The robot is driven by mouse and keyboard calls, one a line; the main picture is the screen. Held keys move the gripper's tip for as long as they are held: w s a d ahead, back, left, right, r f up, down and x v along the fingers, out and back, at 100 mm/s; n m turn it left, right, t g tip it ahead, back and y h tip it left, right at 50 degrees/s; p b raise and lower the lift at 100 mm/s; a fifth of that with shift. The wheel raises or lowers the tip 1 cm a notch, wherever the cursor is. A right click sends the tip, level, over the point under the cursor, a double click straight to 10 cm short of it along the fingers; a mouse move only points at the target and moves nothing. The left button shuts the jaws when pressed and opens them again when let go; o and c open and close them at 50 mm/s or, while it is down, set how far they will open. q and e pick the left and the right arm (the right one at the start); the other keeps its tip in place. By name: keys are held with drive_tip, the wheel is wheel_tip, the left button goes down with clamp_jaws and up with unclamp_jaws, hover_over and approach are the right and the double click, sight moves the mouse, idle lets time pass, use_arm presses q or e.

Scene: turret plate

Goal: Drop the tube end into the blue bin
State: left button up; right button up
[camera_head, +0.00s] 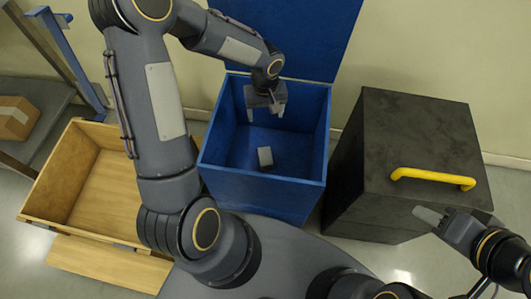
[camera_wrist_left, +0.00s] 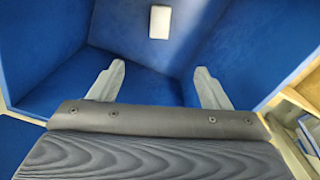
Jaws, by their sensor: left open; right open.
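The blue bin (camera_head: 262,180) stands open in the middle of the head view, its lid raised against the wall. A small light-grey block, which looks like the tube end (camera_head: 265,157), lies on the bin floor. It also shows in the left wrist view (camera_wrist_left: 159,22), apart from my fingers. My left gripper (camera_head: 265,114) is inside the bin opening above the block, with its fingers spread and nothing between them; they also show in the left wrist view (camera_wrist_left: 160,85). My right gripper (camera_head: 430,218) is at the right by the black box, empty, its fingers seen partly.
A black box (camera_head: 390,195) with a yellow handle (camera_head: 432,177) stands right of the bin. An open wooden crate (camera_head: 105,205) is at the left. A cardboard box (camera_head: 16,118) sits on a grey surface at the far left. A wall runs behind.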

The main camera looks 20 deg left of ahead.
use_arm(q)
wheel_tip(320, 180, up, 8)
drive_tip(key=p, duration=0.1)
drive_tip(key=shift+p, duration=0.3)
drive_tip(key=shift+f, duration=0.1)
drive_tip(key=s+a+r+m+t+h, duration=0.1)
drive_tip(key=s+a+r+m+t, duration=0.1)
drive_tip(key=s+r, duration=0.7)
drive_tip(key=s+d+r+m+t+h, duration=0.1)
drive_tip(key=s+r+m+t, duration=0.1)
drive_tip(key=s, duration=0.4)
drive_tip(key=s+d+r+m+t+h, duration=0.1)
drive_tip(key=s+d+r+t+h, duration=0.1)
drive_tip(key=s, duration=0.4)
wheel_tip(320, 180, up, 15)
drive_tip(key=p, duration=1.5)
drive_tip(key=shift+s+p, duration=0.3)
drive_tip(key=shift+p, duration=0.05)
